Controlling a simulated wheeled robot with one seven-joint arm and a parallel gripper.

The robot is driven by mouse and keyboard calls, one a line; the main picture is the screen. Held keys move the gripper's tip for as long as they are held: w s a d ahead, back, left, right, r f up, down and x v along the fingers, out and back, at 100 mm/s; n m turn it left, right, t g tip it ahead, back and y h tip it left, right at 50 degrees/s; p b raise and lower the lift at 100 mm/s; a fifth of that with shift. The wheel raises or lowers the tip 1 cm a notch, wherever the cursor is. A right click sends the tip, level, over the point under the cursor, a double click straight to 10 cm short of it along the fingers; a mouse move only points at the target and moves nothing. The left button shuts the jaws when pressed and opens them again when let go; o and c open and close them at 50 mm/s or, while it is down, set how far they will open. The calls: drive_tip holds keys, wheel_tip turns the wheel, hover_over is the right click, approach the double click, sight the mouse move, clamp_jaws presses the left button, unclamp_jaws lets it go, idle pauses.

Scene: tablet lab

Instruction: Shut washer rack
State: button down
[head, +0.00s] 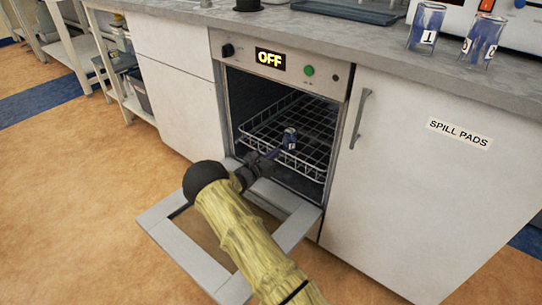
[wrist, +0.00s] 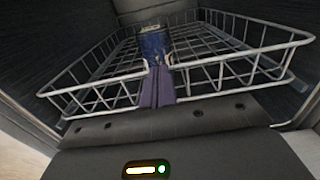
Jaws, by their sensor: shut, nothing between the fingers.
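The washer (head: 292,62) has its door (head: 172,247) folded down and open. Its white wire rack (head: 262,128) lies level in the dark cavity, with its front side near the opening; I cannot tell whether it is fully in. In the wrist view the rack (wrist: 85,95) fills the upper half. A small blue labelled beaker (head: 290,138) stands in it, straight ahead in the wrist view (wrist: 155,42). My gripper (head: 274,154) is shut and empty at the rack's front side. Its purple fingers (wrist: 157,85) overlap the front wires; I cannot tell whether they touch.
A cabinet marked spill pads (head: 430,190) with a vertical handle (head: 360,118) stands right of the washer. A white cabinet (head: 178,100) is on the left. Two blue beakers (head: 425,28) stand on the counter (head: 380,58). Floor (head: 80,190) at left is clear.

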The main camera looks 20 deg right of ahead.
drive_tip(key=shift+w+d+r, duration=0.15)
drive_tip(key=shift+d+r, duration=0.15)
drive_tip(key=shift+d, duration=0.1)
drive_tip(key=p+v, duration=0.6)
drive_tip(key=v, duration=0.8)
drive_tip(key=shift+a+f, duration=0.35)
drive_tip(key=shift+a, duration=0.15)
